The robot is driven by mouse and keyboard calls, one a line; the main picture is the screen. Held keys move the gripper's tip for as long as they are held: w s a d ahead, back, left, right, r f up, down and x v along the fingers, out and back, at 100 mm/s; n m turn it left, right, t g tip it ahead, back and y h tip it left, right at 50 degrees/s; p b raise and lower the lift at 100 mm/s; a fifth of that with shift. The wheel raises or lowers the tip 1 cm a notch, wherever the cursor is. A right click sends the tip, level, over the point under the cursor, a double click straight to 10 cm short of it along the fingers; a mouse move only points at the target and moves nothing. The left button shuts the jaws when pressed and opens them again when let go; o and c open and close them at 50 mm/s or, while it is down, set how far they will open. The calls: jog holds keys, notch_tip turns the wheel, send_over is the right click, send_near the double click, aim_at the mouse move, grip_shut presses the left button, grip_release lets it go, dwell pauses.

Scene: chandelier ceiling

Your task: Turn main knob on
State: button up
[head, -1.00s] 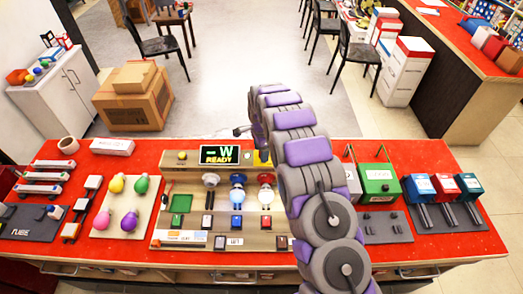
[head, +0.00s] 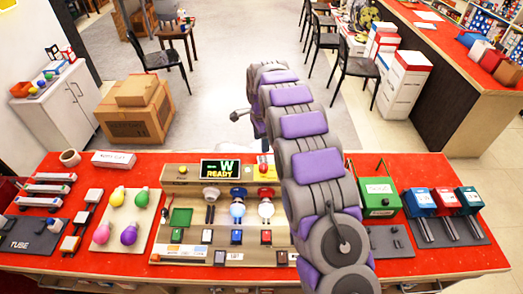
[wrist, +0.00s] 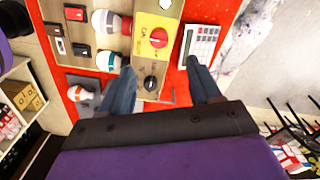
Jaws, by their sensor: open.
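In the wrist view, a black knob (wrist: 150,82) sits on a wooden panel. A red knob (wrist: 158,38) sits on a yellow block beyond it; I cannot read which is the main one. My gripper (wrist: 162,72) is open and empty, its two dark fingers pointing at the panel. The left finger is near the black knob and the right finger lies beside the panel, below a calculator. I cannot tell the height of the fingers above it. In the head view the wooden panel (head: 170,228) stands on the red table, its right part hidden by my arm.
The panel's screen (head: 220,169) reads "W READY". A green box (head: 379,197) stands on the red table right of my arm.

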jog(key=shift+r, duration=1.75)
jog(key=s+d+r+n+b, duration=0.1)
jog(key=s+d+r+n, duration=0.3)
jog(key=s, duration=0.7)
jog(key=s+d+r+n+b, duration=0.25)
jog(key=s+d+r, duration=0.3)
jog(key=s, duration=0.55)
jog(key=s+d+f+n, duration=0.1)
jog(key=s+f+n, duration=0.1)
jog(key=s, duration=0.7)
jog(key=s+d+f+n+g+b, duration=0.1)
jog(key=s+d+f+n, duration=0.1)
jog(key=s, duration=0.8)
jog(key=s+d+f+n, duration=0.2)
jog(key=s+n, duration=0.1)
jog(key=s, duration=0.6)
jog(key=shift+s+g+b, duration=0.15)
jog(key=shift+g+b, duration=0.25)
